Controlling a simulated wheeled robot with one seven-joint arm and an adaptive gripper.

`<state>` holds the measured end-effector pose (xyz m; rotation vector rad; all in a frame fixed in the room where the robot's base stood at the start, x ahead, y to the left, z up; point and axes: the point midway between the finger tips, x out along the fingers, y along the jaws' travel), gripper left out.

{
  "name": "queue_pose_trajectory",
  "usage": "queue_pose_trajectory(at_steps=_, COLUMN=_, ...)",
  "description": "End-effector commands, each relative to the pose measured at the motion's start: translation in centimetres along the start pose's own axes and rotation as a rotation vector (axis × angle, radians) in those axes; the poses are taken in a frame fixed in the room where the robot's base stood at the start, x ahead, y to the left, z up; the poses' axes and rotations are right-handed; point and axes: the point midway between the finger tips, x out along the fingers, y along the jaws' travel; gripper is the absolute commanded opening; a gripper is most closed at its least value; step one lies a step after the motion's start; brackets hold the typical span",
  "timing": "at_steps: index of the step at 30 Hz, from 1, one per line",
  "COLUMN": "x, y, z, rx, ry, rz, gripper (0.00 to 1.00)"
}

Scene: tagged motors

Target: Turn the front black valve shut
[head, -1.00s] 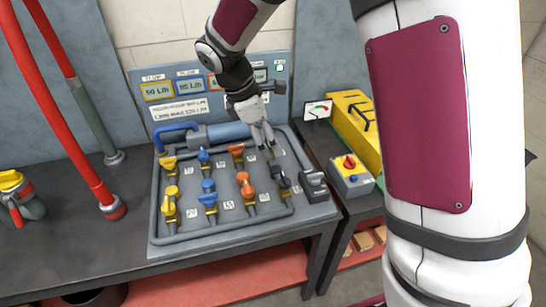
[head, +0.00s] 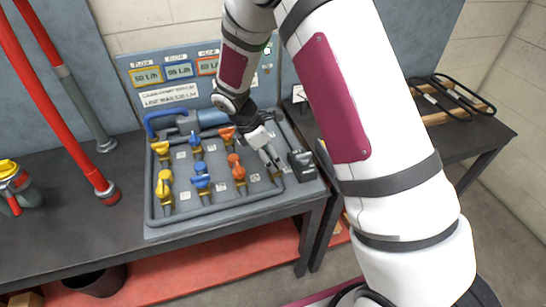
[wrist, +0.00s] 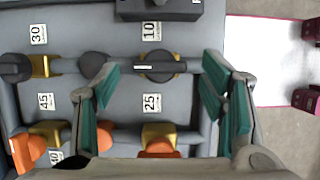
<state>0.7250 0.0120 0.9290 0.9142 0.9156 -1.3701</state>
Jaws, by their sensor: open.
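The front black valve (wrist: 160,66) is in the wrist view, on a brass body between the labels 10 and 25. Its dark handle lies left to right in that view, with a pale mark toward its left end. My gripper (wrist: 162,98) is open, with its green-padded fingers to the left and right of the valve and nothing held. I cannot tell whether a pad touches it. In the head view my gripper (head: 270,160) points down at the right side of the valve panel and mostly hides this valve. The back black valve (wrist: 15,67) sits near the label 30.
Orange valves (wrist: 160,150) stand in the row beside the black ones. Blue (head: 201,183) and yellow (head: 165,186) valves stand farther left on the panel. A dark block (head: 302,165) is right of my gripper. A red hose (head: 62,120) hangs at the left.

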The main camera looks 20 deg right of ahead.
Motion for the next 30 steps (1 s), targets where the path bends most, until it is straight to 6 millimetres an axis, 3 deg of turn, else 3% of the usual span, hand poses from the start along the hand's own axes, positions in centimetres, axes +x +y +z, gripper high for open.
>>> queue_pose_trajectory(at_steps=6, x=1.6, y=0.0, z=0.0, rx=0.001, ry=0.000, rz=0.000, gripper=0.65)
queue_pose_trajectory(at_steps=15, x=1.8, y=0.0, z=0.0, rx=0.001, ry=0.001, rz=0.001, gripper=0.65)
queue_pose_trajectory(at_steps=21, x=1.8, y=0.0, z=0.0, rx=0.001, ry=0.001, rz=0.001, gripper=0.20)
queue_pose_trajectory(at_steps=30, x=1.8, y=0.1, z=0.0, rx=0.016, ry=0.000, rz=-0.006, gripper=0.17)
